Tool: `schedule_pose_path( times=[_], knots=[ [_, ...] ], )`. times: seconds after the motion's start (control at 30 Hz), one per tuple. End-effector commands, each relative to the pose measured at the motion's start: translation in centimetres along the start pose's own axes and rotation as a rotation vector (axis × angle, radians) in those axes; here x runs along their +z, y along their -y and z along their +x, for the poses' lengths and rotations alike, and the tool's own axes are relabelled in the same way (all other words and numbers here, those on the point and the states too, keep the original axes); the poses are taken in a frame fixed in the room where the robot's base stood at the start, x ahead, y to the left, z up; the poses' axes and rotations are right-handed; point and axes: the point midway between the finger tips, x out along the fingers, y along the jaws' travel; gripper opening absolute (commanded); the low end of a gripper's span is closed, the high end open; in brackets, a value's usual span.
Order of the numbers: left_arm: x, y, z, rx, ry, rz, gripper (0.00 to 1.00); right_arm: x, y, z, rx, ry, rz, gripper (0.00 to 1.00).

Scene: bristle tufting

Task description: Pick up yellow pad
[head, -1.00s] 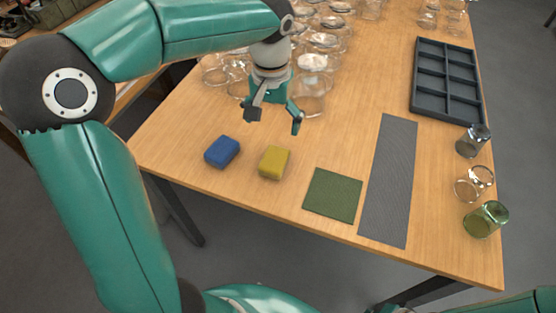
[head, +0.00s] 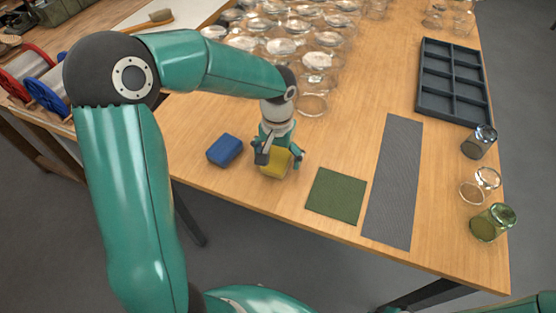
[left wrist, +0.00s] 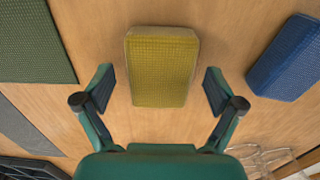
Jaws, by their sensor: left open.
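The yellow pad (head: 275,165) lies on the wooden table, partly hidden by my left gripper in the head view. In the left wrist view the yellow pad (left wrist: 162,68) lies ahead of the fingers, roughly centred. My left gripper (head: 281,160) is open, with its fingers pointing down at the pad. The left wrist view shows the left gripper (left wrist: 160,90) with one finger on each side of the pad's near end, with gaps and nothing held. My right gripper is not in view.
A blue pad (head: 225,149) lies left of the yellow one. A green mat (head: 336,195) and a grey mat (head: 394,182) lie to the right. Several glass jars (head: 316,61) stand behind. A dark compartment tray (head: 424,84) is at the back right. Bare table lies between pad and green mat.

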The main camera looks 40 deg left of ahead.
Motion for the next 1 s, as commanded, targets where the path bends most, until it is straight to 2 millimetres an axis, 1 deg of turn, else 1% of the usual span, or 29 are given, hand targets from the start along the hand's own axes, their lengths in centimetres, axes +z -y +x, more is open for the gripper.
schedule_pose_path(
  times=[0.07, 0.23, 0.27, 0.3, 0.57, 0.63, 0.67, 0.87, 1.0],
  knots=[
    [0.02, 0.00, 0.32, 0.000, 0.001, 0.000, 0.94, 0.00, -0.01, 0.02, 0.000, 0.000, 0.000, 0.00],
    [0.00, -0.02, 0.30, 0.000, -0.001, 0.001, 0.94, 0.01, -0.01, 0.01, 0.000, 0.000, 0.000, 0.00],
    [0.00, -0.02, 0.30, 0.000, -0.001, 0.001, 0.92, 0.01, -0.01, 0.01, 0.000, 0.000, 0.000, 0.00],
    [0.00, -0.02, 0.29, 0.000, -0.001, 0.001, 0.85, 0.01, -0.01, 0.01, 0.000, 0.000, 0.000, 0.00],
    [-0.01, -0.02, 0.27, 0.000, -0.001, 0.001, 0.42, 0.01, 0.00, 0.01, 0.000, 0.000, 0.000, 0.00],
    [-0.01, -0.02, 0.26, 0.000, -0.001, 0.001, 0.40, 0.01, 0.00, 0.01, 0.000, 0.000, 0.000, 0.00],
    [-0.01, -0.02, 0.26, 0.000, -0.001, 0.001, 0.36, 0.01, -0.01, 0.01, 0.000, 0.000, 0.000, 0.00],
    [-0.01, -0.01, 0.19, 0.000, -0.001, 0.001, 0.36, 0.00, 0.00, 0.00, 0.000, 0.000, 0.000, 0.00],
    [-0.05, -0.01, -0.30, 0.000, -0.003, 0.000, 0.36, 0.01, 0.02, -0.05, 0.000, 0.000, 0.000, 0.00]
  ],
)
